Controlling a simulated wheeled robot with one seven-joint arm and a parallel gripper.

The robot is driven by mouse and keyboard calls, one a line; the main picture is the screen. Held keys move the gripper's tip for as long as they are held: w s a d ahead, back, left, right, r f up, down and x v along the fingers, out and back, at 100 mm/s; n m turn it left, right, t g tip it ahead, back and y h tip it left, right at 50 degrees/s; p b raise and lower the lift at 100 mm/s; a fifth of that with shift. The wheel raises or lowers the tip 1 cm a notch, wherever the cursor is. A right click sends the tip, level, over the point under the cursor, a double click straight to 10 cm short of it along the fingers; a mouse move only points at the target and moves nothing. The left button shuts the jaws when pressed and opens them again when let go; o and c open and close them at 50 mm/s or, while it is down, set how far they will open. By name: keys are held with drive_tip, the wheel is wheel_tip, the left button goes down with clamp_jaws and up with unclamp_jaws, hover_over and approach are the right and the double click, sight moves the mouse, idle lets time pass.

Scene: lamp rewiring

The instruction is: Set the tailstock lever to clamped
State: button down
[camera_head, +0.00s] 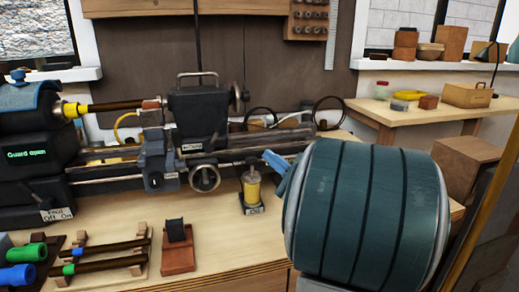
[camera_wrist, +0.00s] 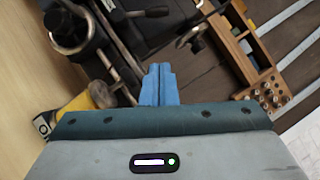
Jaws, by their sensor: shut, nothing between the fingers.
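The dark tailstock (camera_head: 198,112) stands on the lathe bed, with a round handwheel (camera_head: 238,97) at its right and a metal handle on top (camera_head: 197,76). In the wrist view a metal rod with a dark end (camera_wrist: 152,13) shows beyond the fingers; I cannot tell whether it is the tailstock lever or how the lever is set. My gripper (camera_head: 268,155) has blue fingers, shut and empty, in front and to the right of the tailstock, apart from it. The fingers also show in the wrist view (camera_wrist: 158,72).
A yellow oil bottle (camera_head: 251,187) stands on the bench just left of my gripper. The lathe carriage handwheel (camera_head: 204,177) juts out toward the front. A dark spool on a red-brown stand (camera_head: 177,252) and wooden racks (camera_head: 105,252) lie in front. A side table (camera_head: 435,112) is at right.

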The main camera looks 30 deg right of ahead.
approach(217, 133)
drive_tip(key=w+d, duration=0.2)
drive_tip(key=w+d+r+p, duration=0.1)
drive_tip(key=w+d, duration=0.1)
drive_tip(key=shift+w+r, duration=0.1)
drive_tip(key=shift+w, duration=0.2)
drive_tip(key=shift+w+a+r, duration=0.4)
drive_tip(key=shift+a+r, duration=0.05)
drive_tip(key=shift+a, duration=0.3)
drive_tip(key=shift+w+a+r, duration=0.35)
drive_tip(key=shift+a+r, duration=0.15)
drive_tip(key=shift+a, duration=0.2)
